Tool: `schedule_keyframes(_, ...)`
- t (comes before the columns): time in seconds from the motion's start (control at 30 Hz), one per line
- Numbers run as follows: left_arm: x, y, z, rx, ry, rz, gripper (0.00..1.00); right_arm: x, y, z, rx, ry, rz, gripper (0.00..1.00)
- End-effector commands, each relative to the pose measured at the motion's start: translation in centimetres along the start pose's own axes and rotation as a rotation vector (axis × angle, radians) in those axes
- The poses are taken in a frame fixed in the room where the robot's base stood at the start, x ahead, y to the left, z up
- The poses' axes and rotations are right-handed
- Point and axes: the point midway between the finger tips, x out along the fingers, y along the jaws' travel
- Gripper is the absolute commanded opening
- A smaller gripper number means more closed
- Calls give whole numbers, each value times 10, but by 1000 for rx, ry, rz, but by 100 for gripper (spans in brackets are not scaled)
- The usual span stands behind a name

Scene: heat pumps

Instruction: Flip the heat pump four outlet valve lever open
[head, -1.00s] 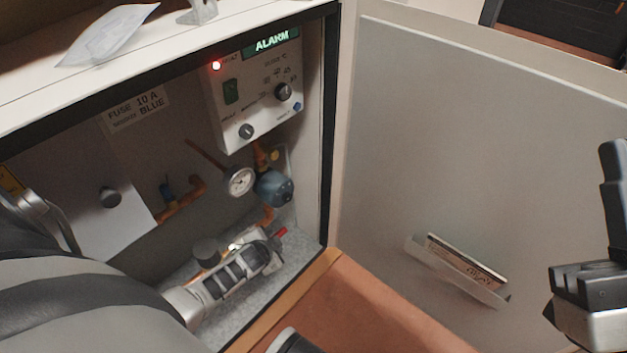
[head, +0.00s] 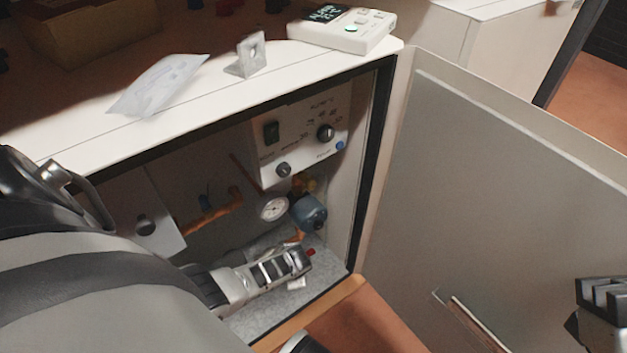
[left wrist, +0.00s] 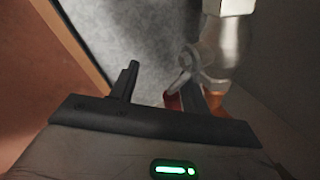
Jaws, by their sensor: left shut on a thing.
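The red valve lever (head: 311,251) shows just past my left gripper (head: 303,262), low inside the open cabinet. In the left wrist view the red lever (left wrist: 173,101) lies between my left fingers (left wrist: 160,78), against the right one. My left gripper is shut on the lever, though the left finger looks apart from it. A pale metal valve or pipe fitting (left wrist: 225,45) is beyond the right finger. The lever's base is mostly hidden. My right gripper (head: 601,293) is at the lower right edge, partly cut off; its opening is unclear.
The cabinet holds a control panel (head: 303,135), a round gauge (head: 273,208), a blue-grey pump (head: 309,212) and copper pipes (head: 213,214). The open door (head: 510,190) stands to the right. A plastic bag (head: 155,87), bracket (head: 246,55) and white device (head: 343,32) lie on top.

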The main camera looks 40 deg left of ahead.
Motion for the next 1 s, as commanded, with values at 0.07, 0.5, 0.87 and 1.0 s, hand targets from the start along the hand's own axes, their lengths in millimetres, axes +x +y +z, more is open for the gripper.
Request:
schedule_keyframes(0.07, -27, 4, -9, 3, 18, 9, 39, 14, 6, -17, 0, -1, 0, 0)
schedule_keyframes(0.5, -114, 1, -4, -4, 17, 3, 39, 55, 20, -67, 2, -1, -3, 0)
schedule_keyframes(0.87, -184, 0, -15, -83, 121, 11, 39, 86, 33, -106, 2, -1, -3, 0)
schedule_keyframes(1.0, -211, 0, -21, -129, 179, 19, 39, 97, 37, -121, 2, -1, -3, 0)
